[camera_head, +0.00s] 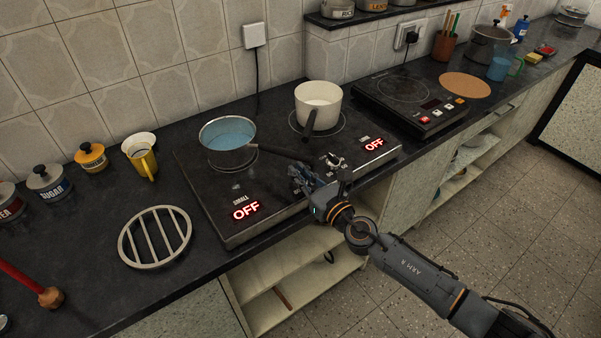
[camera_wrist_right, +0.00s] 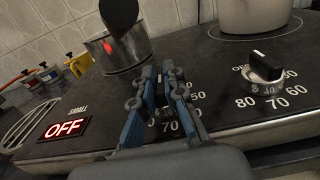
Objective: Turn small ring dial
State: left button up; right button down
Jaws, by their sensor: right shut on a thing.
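The small ring's side of the cooktop (camera_head: 225,208) has a display (camera_head: 246,210) that reads OFF under the word SMALL; the display also shows in the wrist view (camera_wrist_right: 66,128). My right gripper (camera_head: 298,174) is low over the cooktop's front, just right of this display. In the wrist view my right gripper (camera_wrist_right: 164,78) is shut on the small ring dial, which its fingers mostly hide; printed scale numbers show around it. How far the dial is turned cannot be told. The other dial (camera_wrist_right: 264,68) stands free to the right. My left gripper is not in view.
A steel pot of blue liquid (camera_head: 228,133) stands on the left ring, its dark handle reaching close above my gripper. A cream pan (camera_head: 318,103) stands on the other ring, whose display (camera_head: 374,144) reads OFF. A round grey trivet (camera_head: 155,237) lies left of the cooktop.

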jog(key=m+t+h+p, duration=0.1)
jog(key=m+h+p, duration=0.1)
jog(key=h+p, duration=0.1)
jog(key=shift+a+r+t, duration=0.1)
jog(key=shift+r+t, duration=0.1)
jog(key=shift+t, duration=0.2)
jog(key=shift+f+m+t+h+p, duration=0.1)
jog(key=shift+m+t+h+p, duration=0.3)
jog(key=shift+m+h+p, duration=0.4)
jog(key=m+h, duration=0.2)
jog(key=h, duration=0.2)
jog(key=shift+f+t, duration=0.2)
jog(key=shift+t, duration=0.2)
jog(key=shift+m+h+b, duration=0.95)
jog(key=shift+m+h, duration=0.65)
jog(key=shift+h, duration=0.7)
jog(key=c, duration=1.4)
grip_release()
jog(key=shift+r, duration=0.1)
